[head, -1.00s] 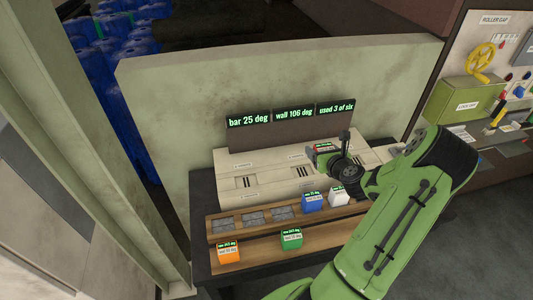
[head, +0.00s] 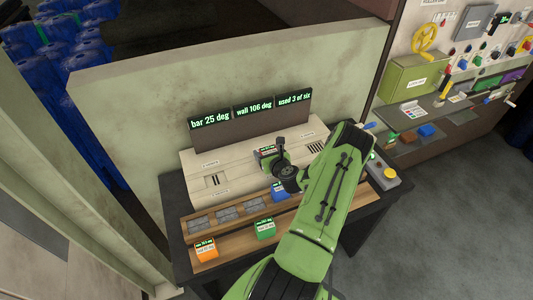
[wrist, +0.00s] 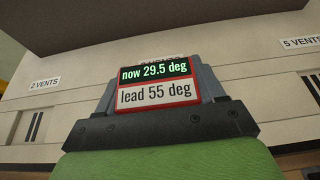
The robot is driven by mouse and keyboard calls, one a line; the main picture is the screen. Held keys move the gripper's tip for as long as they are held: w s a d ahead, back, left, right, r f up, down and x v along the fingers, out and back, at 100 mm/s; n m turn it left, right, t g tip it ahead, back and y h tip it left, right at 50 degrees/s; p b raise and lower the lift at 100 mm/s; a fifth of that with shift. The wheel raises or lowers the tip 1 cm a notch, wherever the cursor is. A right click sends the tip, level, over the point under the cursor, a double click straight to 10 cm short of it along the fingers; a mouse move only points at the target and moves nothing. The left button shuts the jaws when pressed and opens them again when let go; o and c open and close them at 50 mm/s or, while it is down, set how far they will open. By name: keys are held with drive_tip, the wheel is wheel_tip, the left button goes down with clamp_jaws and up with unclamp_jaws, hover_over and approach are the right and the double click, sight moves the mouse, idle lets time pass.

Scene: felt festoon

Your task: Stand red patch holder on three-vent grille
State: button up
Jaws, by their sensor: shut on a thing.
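My gripper (head: 272,162) is shut on the red patch holder (head: 266,150), a block with a red-framed face. In the wrist view the holder (wrist: 157,93) sits between the grey jaws, reading "now 29.5 deg" and "lead 55 deg". It is in front of the middle of the pale vented casing (head: 235,172), between the grille labelled 2 vents (wrist: 30,126) and the one labelled 5 vents (wrist: 312,85). The holder and gripper hide the middle grille and most of its label. I cannot tell whether the holder touches the casing.
A blue block (head: 280,191), a green block (head: 265,229) and an orange block (head: 205,251) stand on wooden ledges below the casing. Grey pads (head: 227,214) lie in a row on the upper ledge. Display signs (head: 252,108) stand behind the casing. My arm covers the right side.

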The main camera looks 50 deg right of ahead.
drive_tip(key=shift+f, duration=0.1)
drive_tip(key=o, duration=1.2)
